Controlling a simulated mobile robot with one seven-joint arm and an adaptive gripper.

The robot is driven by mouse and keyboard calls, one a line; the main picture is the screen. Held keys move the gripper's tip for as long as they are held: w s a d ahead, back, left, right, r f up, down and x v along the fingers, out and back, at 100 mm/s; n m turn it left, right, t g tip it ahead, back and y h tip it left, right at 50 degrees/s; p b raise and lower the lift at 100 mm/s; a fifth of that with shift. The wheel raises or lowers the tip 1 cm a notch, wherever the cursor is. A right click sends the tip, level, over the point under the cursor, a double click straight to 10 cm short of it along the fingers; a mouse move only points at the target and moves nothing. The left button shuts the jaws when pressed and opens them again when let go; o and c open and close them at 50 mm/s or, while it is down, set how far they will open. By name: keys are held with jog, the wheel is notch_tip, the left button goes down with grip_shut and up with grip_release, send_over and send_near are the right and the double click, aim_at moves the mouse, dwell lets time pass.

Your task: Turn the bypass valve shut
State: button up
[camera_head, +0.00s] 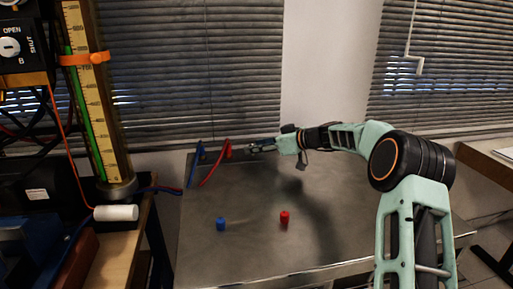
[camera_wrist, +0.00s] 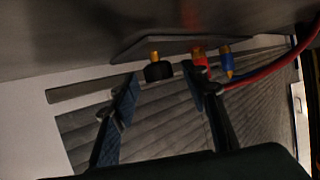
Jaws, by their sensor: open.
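In the head view, a dark box at the upper left carries a pale round knob (camera_head: 10,47) with the words OPEN above it and SHUT to its right. Its exact pointer direction is too small to tell. My gripper (camera_head: 254,148) is far to the right of it, over the back of the metal table. In the wrist view, my gripper (camera_wrist: 161,73) is open. A black knob (camera_wrist: 158,71) on a brass stem shows between the fingers, with no clear contact. Neither knob has a readable name, so I cannot tell which is the bypass valve.
Red (camera_wrist: 199,62) and blue (camera_wrist: 227,66) fittings sit beside the black knob, close to the right finger. A blue cap (camera_head: 221,224) and a red cap (camera_head: 285,217) stand on the table (camera_head: 240,262). A scaled gauge column (camera_head: 97,100) stands at the left.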

jog(key=shift+w+a, duration=0.1)
jog(key=shift+a, duration=0.05)
grip_shut()
jog(key=shift+f, duration=0.1)
